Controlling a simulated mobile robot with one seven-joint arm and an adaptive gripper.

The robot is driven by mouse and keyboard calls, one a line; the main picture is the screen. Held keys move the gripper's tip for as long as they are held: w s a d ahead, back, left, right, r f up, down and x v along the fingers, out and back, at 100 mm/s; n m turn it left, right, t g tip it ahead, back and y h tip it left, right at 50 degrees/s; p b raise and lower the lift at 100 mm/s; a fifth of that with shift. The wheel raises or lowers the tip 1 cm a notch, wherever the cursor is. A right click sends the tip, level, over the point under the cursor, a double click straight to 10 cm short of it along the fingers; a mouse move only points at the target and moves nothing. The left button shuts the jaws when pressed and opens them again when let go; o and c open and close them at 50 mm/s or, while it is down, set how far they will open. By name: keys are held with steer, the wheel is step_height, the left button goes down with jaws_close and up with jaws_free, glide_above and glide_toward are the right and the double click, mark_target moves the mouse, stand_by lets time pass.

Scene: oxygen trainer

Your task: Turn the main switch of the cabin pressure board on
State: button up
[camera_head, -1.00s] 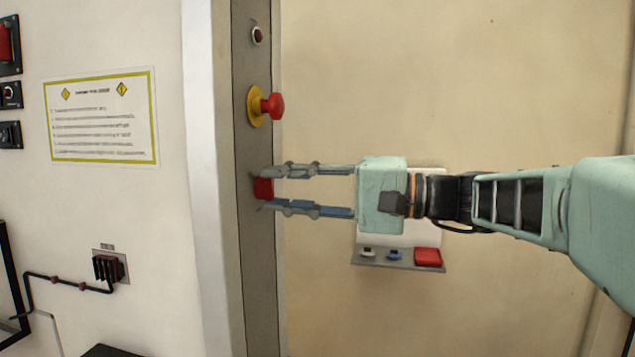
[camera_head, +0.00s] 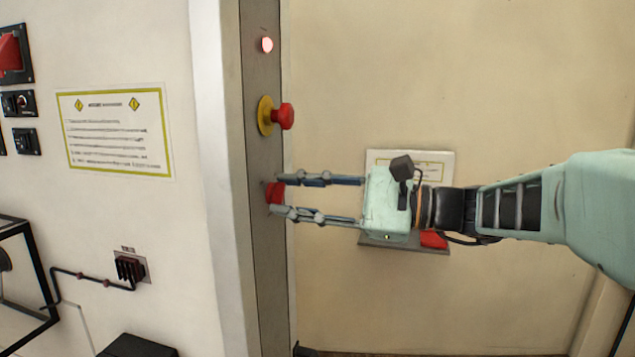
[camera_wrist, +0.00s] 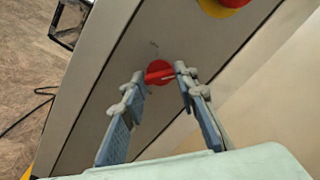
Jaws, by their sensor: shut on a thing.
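The red main switch (camera_head: 272,191) sits on the grey upright strip, below a red mushroom button on a yellow ring. Its red bar handle also shows in the wrist view (camera_wrist: 159,76), between the two fingertips. My gripper (camera_head: 278,194) reaches in from the right and is shut on the switch handle, one finger on each side. In the wrist view my gripper (camera_wrist: 160,73) looks turned relative to the strip. A round lamp (camera_head: 267,45) near the top of the strip glows pinkish white. The fingers partly hide the switch.
The red mushroom button (camera_head: 287,116) stands out just above my fingers. A notice (camera_head: 117,130) and a black breaker (camera_head: 130,268) are on the left wall.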

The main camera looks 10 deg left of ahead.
steer(key=shift+m+p, duration=0.4)
steer(key=shift+m, duration=0.3)
steer(key=o, duration=1.2)
steer(key=shift+c, duration=0.2)
steer(key=shift+d, duration=0.1)
steer(key=d, duration=1.2)
steer(key=shift+s, duration=0.45)
